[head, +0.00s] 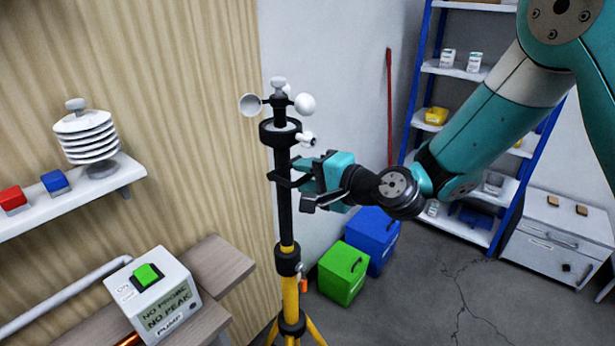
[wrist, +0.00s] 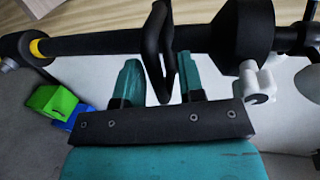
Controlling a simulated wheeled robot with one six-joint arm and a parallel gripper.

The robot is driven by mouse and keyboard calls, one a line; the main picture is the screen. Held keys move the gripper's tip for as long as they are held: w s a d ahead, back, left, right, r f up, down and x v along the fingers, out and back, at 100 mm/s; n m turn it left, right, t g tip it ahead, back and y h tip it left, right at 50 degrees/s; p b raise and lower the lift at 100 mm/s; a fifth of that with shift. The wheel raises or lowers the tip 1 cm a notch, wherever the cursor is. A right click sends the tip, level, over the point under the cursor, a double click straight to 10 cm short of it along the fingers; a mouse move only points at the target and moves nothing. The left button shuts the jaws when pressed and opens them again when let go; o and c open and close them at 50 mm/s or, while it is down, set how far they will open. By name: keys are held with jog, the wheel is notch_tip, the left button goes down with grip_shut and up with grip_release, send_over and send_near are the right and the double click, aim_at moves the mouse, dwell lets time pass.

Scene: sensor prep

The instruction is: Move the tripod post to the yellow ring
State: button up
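The black tripod post (head: 284,215) stands upright on a yellow tripod (head: 290,298), with a cup anemometer (head: 279,103) at its top. A yellow band (head: 287,248), likely the yellow ring, shows low on the post, just above a black collar (head: 288,262). It also shows in the wrist view (wrist: 36,48). My gripper (head: 300,174) is at the post's upper part, below the wide black collar (head: 280,134). In the wrist view, the teal fingers (wrist: 158,80) stand apart on either side of a black loop handle (wrist: 160,45) on the post. Gaps show beside the loop; firm contact is not visible.
A wall shelf (head: 70,198) with a white louvred shield (head: 88,137) is at left, above a pump box (head: 155,296) with a green button. Green (head: 343,273) and blue (head: 372,238) boxes stand behind the tripod. Open floor (head: 430,300) lies at right.

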jog(key=shift+f, duration=0.15)
jog(key=b+v, duration=1)
jog(key=v, duration=0.7)
jog(key=shift+d, duration=0.25)
jog(key=shift+s, duration=0.1)
